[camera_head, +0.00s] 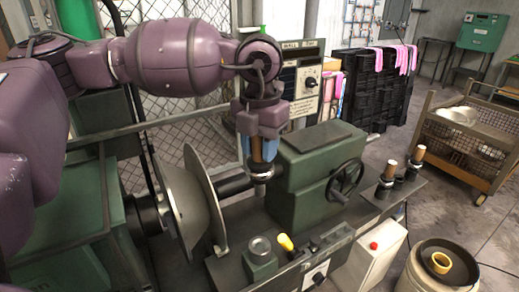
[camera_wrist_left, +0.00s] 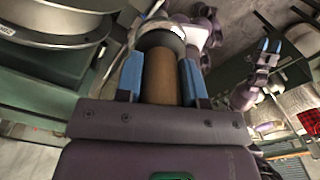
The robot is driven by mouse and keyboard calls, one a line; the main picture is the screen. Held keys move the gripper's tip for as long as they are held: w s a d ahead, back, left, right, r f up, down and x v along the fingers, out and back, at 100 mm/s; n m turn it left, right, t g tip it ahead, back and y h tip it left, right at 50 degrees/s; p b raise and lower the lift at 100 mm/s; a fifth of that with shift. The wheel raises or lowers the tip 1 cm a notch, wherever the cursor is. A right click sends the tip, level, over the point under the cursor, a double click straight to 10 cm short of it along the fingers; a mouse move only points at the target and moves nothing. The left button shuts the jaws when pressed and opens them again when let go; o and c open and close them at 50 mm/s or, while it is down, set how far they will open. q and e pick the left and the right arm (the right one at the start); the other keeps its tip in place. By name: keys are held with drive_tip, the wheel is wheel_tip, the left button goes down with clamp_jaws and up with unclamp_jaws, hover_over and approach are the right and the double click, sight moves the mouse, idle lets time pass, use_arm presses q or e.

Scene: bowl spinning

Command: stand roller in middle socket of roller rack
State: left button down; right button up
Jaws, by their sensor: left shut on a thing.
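My left gripper (camera_head: 260,150) hangs downward beside the lathe headstock, its blue fingers shut on a roller. The roller (camera_head: 263,172) has a brown handle and a metallic head, and is held upright, head down. In the left wrist view the brown handle (camera_wrist_left: 158,78) sits between the blue fingers. The roller rack (camera_head: 400,186) is to the right, beyond the green headstock. Rollers with pale brown handles stand in its near socket (camera_head: 386,178) and far socket (camera_head: 414,162). The middle socket (camera_head: 400,178) shows no handle. My right gripper (camera_wrist_left: 270,46) appears small in the left wrist view; its opening is unclear.
The green headstock (camera_head: 318,165) with a black handwheel (camera_head: 346,179) stands between my left gripper and the rack. A large metal disc (camera_head: 185,205) is left of the gripper.

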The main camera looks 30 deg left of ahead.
use_arm(q)
drive_tip(key=shift+r+p, duration=0.65)
drive_tip(key=shift+r, duration=0.85)
idle(0.3)
